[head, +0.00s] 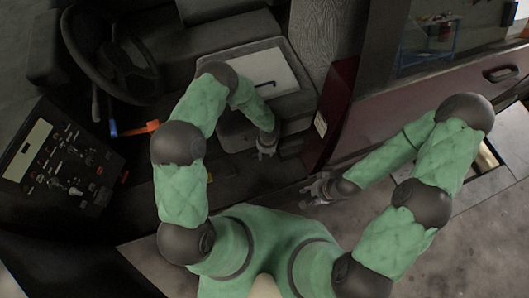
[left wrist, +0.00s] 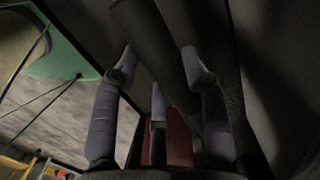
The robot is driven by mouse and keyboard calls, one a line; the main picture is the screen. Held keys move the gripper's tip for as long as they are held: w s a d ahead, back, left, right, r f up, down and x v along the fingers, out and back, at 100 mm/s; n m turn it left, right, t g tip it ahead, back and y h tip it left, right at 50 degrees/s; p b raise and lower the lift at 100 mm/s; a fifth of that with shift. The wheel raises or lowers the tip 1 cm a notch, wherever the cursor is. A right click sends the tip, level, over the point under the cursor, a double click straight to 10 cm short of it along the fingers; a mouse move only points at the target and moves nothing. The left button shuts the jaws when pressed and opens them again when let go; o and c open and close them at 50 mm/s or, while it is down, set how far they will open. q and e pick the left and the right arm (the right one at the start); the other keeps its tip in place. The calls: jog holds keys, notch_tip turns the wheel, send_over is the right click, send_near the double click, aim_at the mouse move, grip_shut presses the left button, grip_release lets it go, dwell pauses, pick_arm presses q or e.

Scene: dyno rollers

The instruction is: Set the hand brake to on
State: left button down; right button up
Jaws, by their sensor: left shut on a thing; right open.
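My left gripper (head: 265,150) is low beside the front of the seat, at the middle of the head view. In the left wrist view its fingers (left wrist: 159,60) straddle a dark bar (left wrist: 168,42) that runs between them, and it is shut on that bar. I cannot tell for sure that this bar is the hand brake; in the head view the spot is dark and small. My right gripper (head: 318,188) is open and empty near the door sill. An orange lever (head: 140,130) and a blue lever (head: 113,128) stand apart from both grippers, to the left.
A steering wheel (head: 110,52) is at the upper left, and a control panel (head: 62,160) with knobs lies at the left. A seat (head: 215,65) carries a white sheet (head: 268,74). A dark red panel (head: 330,115) and the open door (head: 430,110) stand to the right.

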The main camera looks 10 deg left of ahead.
pick_arm(q)
jog(key=shift+w+d+r+g+y, duration=0.25)
jog(key=shift+d+r+g+y, duration=0.25)
jog(key=shift+r, duration=0.7)
jog(key=shift+w+d+r+g+y, duration=0.25)
jog(key=shift+r+y, duration=0.45)
jog(key=shift+r, duration=0.5)
jog(key=shift+w+d+r+g+y, duration=0.3)
jog(key=shift+r+g+y, duration=0.25)
jog(key=shift+r, duration=0.65)
jog(key=c, duration=0.9)
grip_release()
jog(key=shift+o, duration=1.3)
notch_tip(320, 180, up, 10)
